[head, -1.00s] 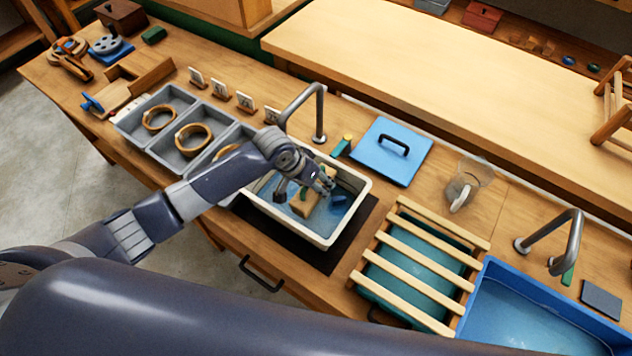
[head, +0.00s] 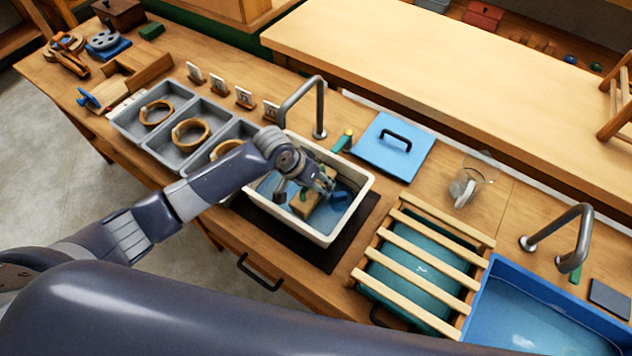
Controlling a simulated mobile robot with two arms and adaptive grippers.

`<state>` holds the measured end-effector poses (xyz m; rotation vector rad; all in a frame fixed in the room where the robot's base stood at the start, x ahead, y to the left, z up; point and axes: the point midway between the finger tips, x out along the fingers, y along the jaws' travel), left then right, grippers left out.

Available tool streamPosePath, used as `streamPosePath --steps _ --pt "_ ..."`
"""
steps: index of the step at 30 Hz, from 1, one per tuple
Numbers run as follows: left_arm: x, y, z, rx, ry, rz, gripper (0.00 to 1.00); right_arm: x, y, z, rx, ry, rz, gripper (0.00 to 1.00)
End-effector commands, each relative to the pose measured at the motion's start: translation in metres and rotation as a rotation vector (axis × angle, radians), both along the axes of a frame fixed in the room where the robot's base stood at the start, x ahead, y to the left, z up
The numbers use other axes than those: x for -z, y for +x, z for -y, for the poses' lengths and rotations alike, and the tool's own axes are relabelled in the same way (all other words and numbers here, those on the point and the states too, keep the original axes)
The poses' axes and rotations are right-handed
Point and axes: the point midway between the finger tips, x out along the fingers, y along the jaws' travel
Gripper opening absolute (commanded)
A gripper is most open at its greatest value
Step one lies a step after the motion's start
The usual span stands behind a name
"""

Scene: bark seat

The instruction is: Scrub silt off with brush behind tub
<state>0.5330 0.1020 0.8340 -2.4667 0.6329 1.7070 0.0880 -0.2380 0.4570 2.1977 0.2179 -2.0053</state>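A white tub (head: 352,215) of water stands on a dark mat, with a grey tap (head: 318,105) behind it. A tan block-like piece (head: 306,207) with a green part lies in the tub, and a small blue item (head: 341,199) is to its right. A small brush-like thing with a green body and yellow end (head: 342,141) lies on the bench behind the tub. My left gripper (head: 324,183) is over the tub, pointing down by the tan piece. Its fingers are small and partly merged with what is below, so its grip is unclear. My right gripper is out of view.
Grey trays (head: 160,142) with tan rings stand left of the tub. A blue lid (head: 376,145) lies behind right. A slatted rack (head: 425,262), a glass jug (head: 466,185) and a blue basin (head: 540,297) of water are to the right.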

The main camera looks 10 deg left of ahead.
Motion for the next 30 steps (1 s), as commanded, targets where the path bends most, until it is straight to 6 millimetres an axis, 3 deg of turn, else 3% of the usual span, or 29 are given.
streamPosePath --steps 30 --pt "0.019 0.000 0.000 0.000 -0.001 0.001 0.25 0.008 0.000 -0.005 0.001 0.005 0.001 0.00"
